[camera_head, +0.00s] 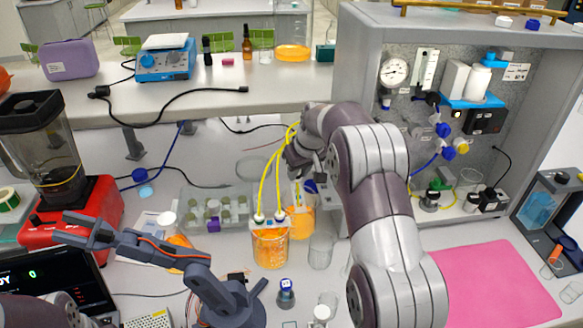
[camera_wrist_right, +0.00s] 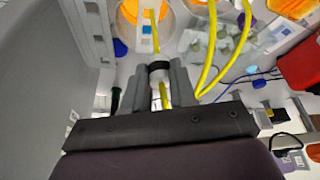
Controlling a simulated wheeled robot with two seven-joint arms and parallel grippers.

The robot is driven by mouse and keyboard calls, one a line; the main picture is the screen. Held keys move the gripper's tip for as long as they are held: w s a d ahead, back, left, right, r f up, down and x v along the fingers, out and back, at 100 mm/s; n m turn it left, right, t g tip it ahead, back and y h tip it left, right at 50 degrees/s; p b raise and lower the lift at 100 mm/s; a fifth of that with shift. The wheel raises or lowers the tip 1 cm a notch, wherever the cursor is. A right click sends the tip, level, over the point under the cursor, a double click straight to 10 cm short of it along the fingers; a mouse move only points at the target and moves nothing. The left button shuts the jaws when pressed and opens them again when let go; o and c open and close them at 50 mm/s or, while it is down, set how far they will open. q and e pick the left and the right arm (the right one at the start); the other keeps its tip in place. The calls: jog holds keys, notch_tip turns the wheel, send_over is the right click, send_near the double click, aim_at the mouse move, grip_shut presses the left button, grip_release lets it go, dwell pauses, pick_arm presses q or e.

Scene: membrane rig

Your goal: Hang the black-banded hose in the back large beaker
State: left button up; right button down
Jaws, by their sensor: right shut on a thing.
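My right gripper (camera_head: 303,166) is shut on the black-banded hose, above the back large beaker. In the right wrist view the gripper (camera_wrist_right: 162,88) clasps the hose's white collar with its black band (camera_wrist_right: 158,68); yellow tube shows between the fingers. The back large beaker (camera_head: 301,222) holds orange liquid. The hose's lower end (camera_head: 298,190) points down at its mouth; I cannot tell how far inside it reaches. The front large beaker (camera_head: 270,248), also with orange liquid, has two yellow hoses (camera_head: 264,185) with pale fittings at its rim. My left gripper is out of view.
An empty clear beaker (camera_head: 321,250) stands right of the front beaker. A grey tray of vials (camera_head: 222,210) lies to the left. A small dark tabletop arm (camera_head: 190,270) reaches across the front left. The pink mat (camera_head: 490,285) is clear.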

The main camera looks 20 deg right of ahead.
jog(key=d+f+b, duration=0.1)
jog(key=d+f, duration=0.1)
jog(key=d, duration=0.2)
jog(key=b, duration=0.4)
send_over(302, 200)
jog(key=s, duration=0.2)
jog(key=f, duration=0.5)
jog(key=shift+w, duration=0.25)
jog(key=shift+d+f+b, duration=0.1)
jog(key=shift+f+b, duration=0.7)
jog(key=shift+f, duration=0.05)
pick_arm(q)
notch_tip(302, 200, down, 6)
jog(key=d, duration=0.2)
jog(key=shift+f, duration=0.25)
pick_arm(e)
jog(key=shift+f, duration=0.15)
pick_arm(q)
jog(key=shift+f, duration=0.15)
pick_arm(e)
jog(key=shift+f, duration=0.3)
